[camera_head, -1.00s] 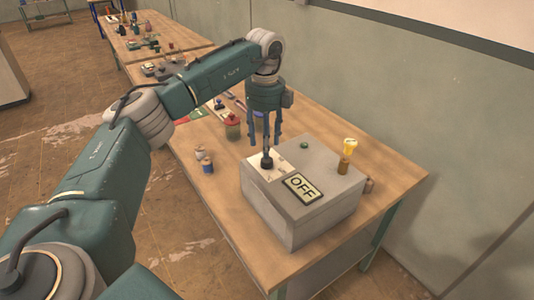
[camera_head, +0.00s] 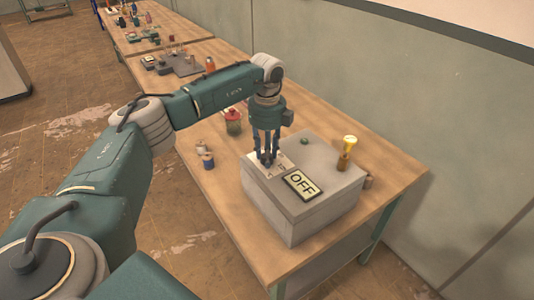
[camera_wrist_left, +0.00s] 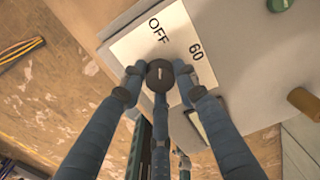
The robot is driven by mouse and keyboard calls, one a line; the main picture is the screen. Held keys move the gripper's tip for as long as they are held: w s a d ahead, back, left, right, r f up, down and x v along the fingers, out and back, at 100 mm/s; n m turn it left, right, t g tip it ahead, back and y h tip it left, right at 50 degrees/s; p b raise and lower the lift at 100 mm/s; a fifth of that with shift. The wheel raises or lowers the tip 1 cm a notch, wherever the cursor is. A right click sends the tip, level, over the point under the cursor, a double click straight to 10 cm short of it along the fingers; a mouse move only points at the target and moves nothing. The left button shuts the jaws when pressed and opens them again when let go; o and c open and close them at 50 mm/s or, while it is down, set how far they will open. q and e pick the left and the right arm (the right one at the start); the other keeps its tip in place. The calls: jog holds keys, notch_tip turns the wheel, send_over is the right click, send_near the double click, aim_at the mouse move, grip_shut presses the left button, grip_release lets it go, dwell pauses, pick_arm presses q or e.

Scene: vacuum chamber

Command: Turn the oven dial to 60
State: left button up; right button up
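The oven is a grey box (camera_head: 320,222) on the wooden table, with a display (camera_head: 302,185) on top reading OFF. Its dial (camera_wrist_left: 160,75) is a small dark round knob with a light mark, on a white plate (camera_wrist_left: 180,28) printed OFF and 60. In the left wrist view the mark runs nearly upright, toward the OFF print. My left gripper (camera_head: 267,160) points down over the plate and mostly hides the dial in the head view. In the left wrist view its fingers (camera_wrist_left: 159,76) are drawn in around the dial and seem to touch its sides. My right gripper is not in view.
Tables with more items stretch behind. The wall is on the right.

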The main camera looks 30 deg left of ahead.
pick_arm(q)
jog(key=shift+m, duration=0.6)
jog(key=m+b, duration=0.1)
jog(key=m, duration=0.4)
jog(key=shift+w+r+m, duration=0.1)
jog(key=shift+m, duration=0.3)
jog(key=m, duration=0.4)
jog(key=shift+m, duration=0.4)
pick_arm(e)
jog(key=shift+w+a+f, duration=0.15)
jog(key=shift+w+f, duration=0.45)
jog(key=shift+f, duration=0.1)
pick_arm(q)
jog(key=shift+r, duration=0.1)
jog(key=o, duration=1.1)
jog(key=shift+o, duration=0.3)
